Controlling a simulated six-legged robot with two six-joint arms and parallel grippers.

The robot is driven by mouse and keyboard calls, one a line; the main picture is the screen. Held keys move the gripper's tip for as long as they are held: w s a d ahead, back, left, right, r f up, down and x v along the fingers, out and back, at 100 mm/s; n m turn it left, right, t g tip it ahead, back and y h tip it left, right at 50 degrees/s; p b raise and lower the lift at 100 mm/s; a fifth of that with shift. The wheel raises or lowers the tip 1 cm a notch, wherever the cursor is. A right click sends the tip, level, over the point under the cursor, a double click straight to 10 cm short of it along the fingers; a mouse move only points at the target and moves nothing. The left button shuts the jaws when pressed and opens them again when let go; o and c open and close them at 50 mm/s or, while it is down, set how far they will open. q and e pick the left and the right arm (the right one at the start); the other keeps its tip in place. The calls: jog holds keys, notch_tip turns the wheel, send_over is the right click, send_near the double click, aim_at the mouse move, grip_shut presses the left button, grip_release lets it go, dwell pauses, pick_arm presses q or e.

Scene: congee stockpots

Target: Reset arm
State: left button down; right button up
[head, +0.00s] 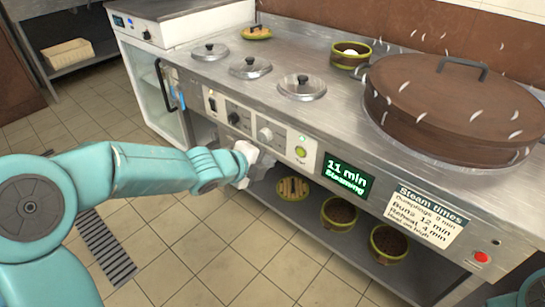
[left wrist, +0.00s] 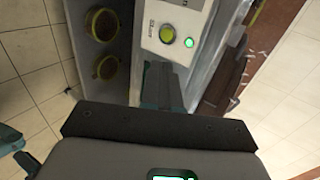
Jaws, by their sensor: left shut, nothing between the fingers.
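My left arm reaches in from the left in the head view. Its gripper (head: 243,160) is at the front panel of the steel counter, close to the knobs. In the left wrist view the left gripper's fingers (left wrist: 163,85) are together with nothing between them, near the panel's yellow-green button (left wrist: 167,34). I cannot tell whether the fingers touch the panel. A piece of my right arm shows at the bottom right corner of the head view; its gripper is not in view.
The steel counter (head: 225,68) carries lidded pots, a large brown steamer (head: 440,95) and a green bowl (head: 350,60). The display (head: 347,177) reads "11 min Steaming". Bowls (head: 340,213) stand on the shelf below. The tiled floor (head: 225,255) in front is clear.

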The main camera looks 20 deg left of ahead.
pick_arm(q)
jog(key=shift+s+a, duration=0.1)
dwell(0.6)
jog(key=s+d+f+n+g, duration=0.2)
jog(key=s+d+f+g, duration=0.15)
jog(key=f, duration=0.75)
jog(key=s+d+f+n+g, duration=0.25)
jog(key=s+f, duration=0.25)
jog(key=f, duration=0.6)
jog(key=s+d+f+n+g, duration=0.2)
jog(key=s+f+n, duration=0.4)
jog(key=s+n, duration=0.35)
jog(key=s+d+f+n+g, duration=0.1)
jog(key=s+f+n+g, duration=0.2)
jog(key=s+f+n, duration=0.5)
notch_tip(320, 180, up, 31)
jog(key=s+n+p, duration=0.2)
jog(key=p, duration=2.6)
jog(key=shift+f, duration=0.2)
